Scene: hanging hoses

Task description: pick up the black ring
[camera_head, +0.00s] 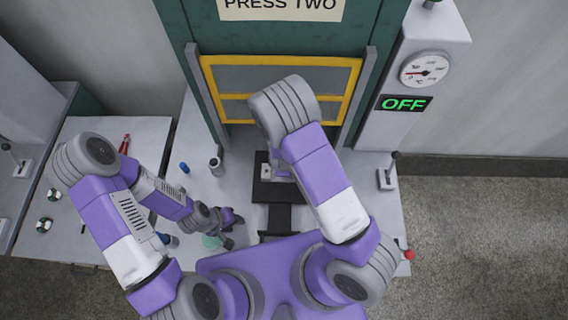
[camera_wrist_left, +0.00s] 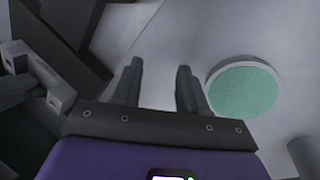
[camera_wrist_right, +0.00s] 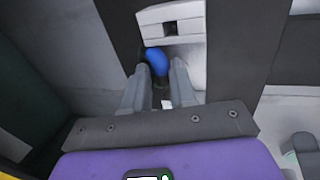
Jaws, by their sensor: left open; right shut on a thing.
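I cannot make out the black ring for certain in any view. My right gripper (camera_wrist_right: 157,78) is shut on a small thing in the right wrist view. A blue rounded piece (camera_wrist_right: 157,60) shows at its fingertips, with a dark part below it between the fingers. In the head view my right arm hides most of that spot. My left gripper (camera_head: 234,228) is open and low over the near part of the table. In the left wrist view its fingers (camera_wrist_left: 157,85) are apart with nothing between them, beside a round green-topped disc (camera_wrist_left: 245,90).
The press (camera_head: 185,45) with a yellow-framed guard (camera_head: 355,85) stands at the back, a black plate (camera_head: 262,190) before it. A grey cylinder (camera_head: 216,168), a blue piece (camera_head: 184,168) and red-handled pliers (camera_head: 124,143) lie left. A lever (camera_head: 387,178) stands right.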

